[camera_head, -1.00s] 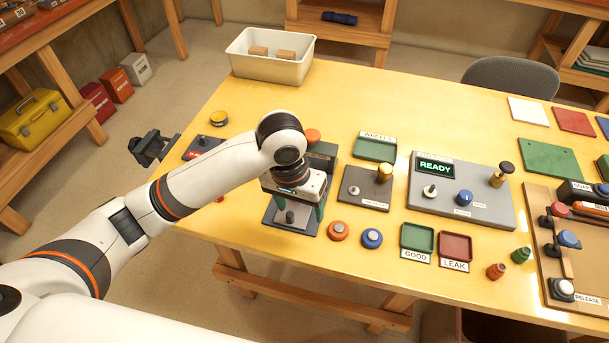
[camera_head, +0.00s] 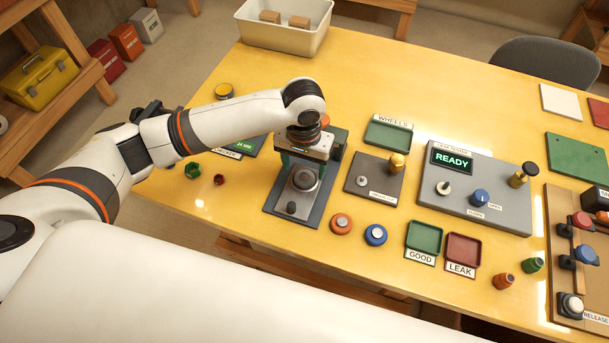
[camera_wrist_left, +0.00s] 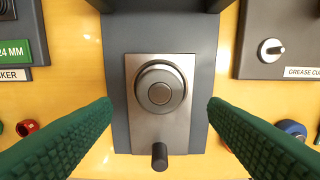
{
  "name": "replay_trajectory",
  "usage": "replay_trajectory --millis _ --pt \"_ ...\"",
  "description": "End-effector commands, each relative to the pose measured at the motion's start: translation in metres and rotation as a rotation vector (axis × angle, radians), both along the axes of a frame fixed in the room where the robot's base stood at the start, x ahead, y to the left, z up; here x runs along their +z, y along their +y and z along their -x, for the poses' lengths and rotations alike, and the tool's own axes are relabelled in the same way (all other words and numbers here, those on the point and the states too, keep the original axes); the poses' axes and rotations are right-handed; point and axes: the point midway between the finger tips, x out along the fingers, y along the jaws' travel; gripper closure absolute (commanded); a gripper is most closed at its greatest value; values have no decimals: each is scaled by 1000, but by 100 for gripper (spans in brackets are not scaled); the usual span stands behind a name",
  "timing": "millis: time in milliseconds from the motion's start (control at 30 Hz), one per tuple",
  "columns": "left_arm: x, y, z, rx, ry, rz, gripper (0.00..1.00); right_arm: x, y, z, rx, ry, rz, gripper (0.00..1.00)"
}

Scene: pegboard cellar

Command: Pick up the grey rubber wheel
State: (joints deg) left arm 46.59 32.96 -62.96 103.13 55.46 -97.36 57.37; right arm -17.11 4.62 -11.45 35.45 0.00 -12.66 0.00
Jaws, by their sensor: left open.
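A grey round piece that looks like the grey rubber wheel (camera_head: 304,179) sits on the metal plate of a dark fixture (camera_head: 275,208). My right gripper is out of view.
An orange wheel (camera_head: 340,223) and a blue wheel (camera_head: 375,234) lie right of the fixture. A grease plate (camera_head: 361,188), a green WHEELS tray (camera_head: 388,135) and the READY tester (camera_head: 500,208) stand farther right. A white bin (camera_head: 283,39) is at the back.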

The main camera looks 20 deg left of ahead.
Motion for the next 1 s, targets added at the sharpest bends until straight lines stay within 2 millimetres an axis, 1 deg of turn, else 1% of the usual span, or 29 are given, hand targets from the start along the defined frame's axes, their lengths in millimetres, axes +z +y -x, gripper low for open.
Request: replay_trajectory --millis 33,100,233,333,533,767,800,833,1000 --pt "-7 0 -1 1 4 -2 32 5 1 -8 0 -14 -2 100" --pt "-18 1 -4 2 3 -2 32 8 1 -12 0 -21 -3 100" --pt "-34 0 -4 0 2 -1 32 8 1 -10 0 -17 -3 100" --pt "-39 0 -4 -1 0 -1 32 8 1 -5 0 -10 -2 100" --pt "-40 0 -4 -1 0 -1 32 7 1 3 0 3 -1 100" --pt "-40 0 -4 -1 -1 -1 69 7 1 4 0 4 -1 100" --pt "-40 0 -4 -1 -1 -1 76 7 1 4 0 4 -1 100" --pt "-40 0 -4 -1 -1 -1 79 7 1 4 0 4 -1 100" --pt "-39 0 -4 -1 -1 -1 79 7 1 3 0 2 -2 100"
